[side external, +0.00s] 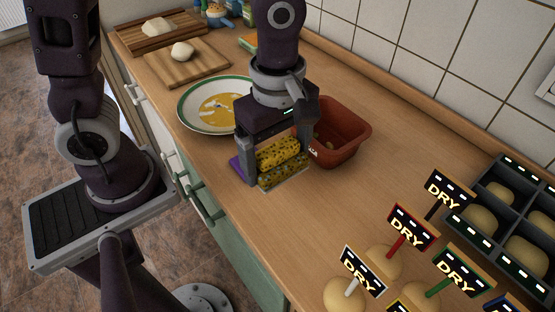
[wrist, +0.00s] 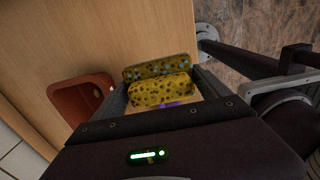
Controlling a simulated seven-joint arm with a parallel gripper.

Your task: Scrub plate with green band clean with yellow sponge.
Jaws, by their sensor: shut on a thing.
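The plate with green band (side external: 186,114) lies on the counter behind and left of my gripper, with yellow-brown smears across its middle. My gripper (side external: 279,165) points down and is shut on the yellow sponge (side external: 278,151), which is speckled dark and spans between the fingers. The sponge also shows in the wrist view (wrist: 161,93). A darker speckled yellow piece (side external: 284,175) lies just below and in front of it; I cannot tell whether it is separate or a reflection. A purple edge (side external: 236,166) shows by the left finger. The plate is not in the wrist view.
A reddish-brown tub (side external: 345,143) stands close to the right of my gripper. Cutting boards (side external: 200,70) with pale lumps are at the back left. Several signs reading DRY (side external: 409,227), bread-like lumps and a dark compartment tray (side external: 480,243) fill the front right.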

